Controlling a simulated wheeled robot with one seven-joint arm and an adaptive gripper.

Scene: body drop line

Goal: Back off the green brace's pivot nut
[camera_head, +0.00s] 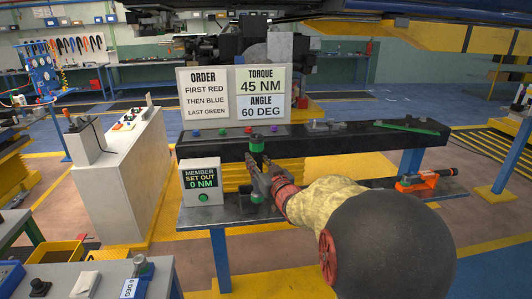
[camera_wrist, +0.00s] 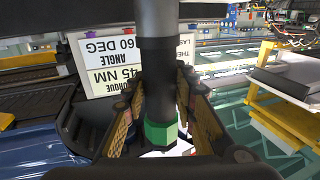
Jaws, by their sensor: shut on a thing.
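My gripper (camera_head: 262,184) is shut around a dark upright post, with its fingers on either side of it. The post (camera_wrist: 158,75) also runs between my fingers in the wrist view, which is upside down. A green, hexagonal-looking collar (camera_wrist: 160,134) is on the post there. In the head view a green collar (camera_head: 257,145) with a dark cap shows above my gripper, at the front of the dark beam (camera_head: 340,141). A green piece (camera_head: 256,197) shows below my fingers. A flat green bar (camera_head: 405,125) lies on the beam's right end. My fingers partly hide the post.
An order sign (camera_head: 204,97) and a sign (camera_head: 261,80) reading 45 NM and 60 DEG stand behind the beam. A grey box (camera_head: 201,178) reading 0 NM is left of my gripper. An orange-and-black tool (camera_head: 420,182) lies at right. A grey cabinet (camera_head: 122,175) stands at left.

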